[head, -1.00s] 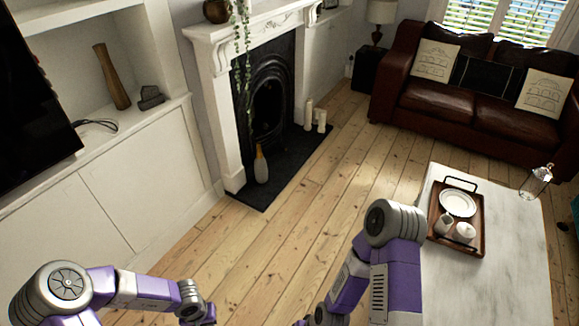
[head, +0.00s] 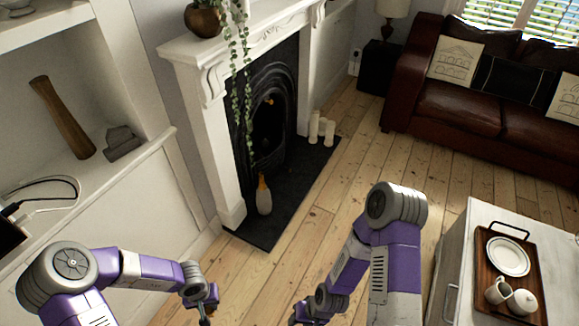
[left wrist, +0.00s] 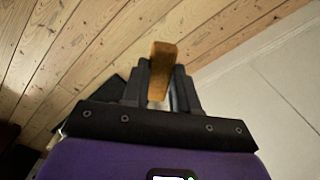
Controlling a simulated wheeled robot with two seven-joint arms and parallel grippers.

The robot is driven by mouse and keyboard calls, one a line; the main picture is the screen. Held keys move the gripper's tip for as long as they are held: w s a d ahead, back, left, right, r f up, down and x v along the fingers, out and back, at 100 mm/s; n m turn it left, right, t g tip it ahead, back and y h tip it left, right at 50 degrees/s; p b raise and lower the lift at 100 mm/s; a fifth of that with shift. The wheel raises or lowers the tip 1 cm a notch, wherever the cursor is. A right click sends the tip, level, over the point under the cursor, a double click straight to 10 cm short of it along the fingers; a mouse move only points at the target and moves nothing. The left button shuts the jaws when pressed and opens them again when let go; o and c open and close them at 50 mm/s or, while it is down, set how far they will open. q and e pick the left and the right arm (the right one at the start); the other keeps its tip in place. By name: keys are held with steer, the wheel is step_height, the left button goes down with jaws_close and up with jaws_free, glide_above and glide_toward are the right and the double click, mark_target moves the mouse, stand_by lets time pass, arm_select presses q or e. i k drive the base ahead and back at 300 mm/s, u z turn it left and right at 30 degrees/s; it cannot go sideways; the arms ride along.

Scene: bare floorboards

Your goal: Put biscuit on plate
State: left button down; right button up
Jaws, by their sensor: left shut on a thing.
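The biscuit (left wrist: 162,68) is a small brown block seen in the left wrist view. My left gripper (left wrist: 161,88) is shut on it, with part of it sticking out beyond the fingertips. In the head view my left gripper (head: 206,310) is at the bottom edge, over the floor, and the biscuit is hard to make out there. The white plate (head: 508,257) lies on a brown wooden tray at the right, well away from my left gripper. My right gripper (head: 298,317) is at the bottom edge, and its fingers are mostly cut off.
The tray (head: 487,262) sits on a pale table (head: 457,262) and also holds a small white jug (head: 498,291) and a white pot (head: 521,303). A fireplace and a vase (head: 263,196) stand ahead. A brown sofa (head: 455,110) is behind the table.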

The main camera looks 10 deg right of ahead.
mark_target(508, 257)
steer(key=z, duration=1.3)
steer(key=i, duration=3.35)
steer(key=z, duration=4.25)
steer(key=i, duration=0.45)
steer(key=u, duration=0.15)
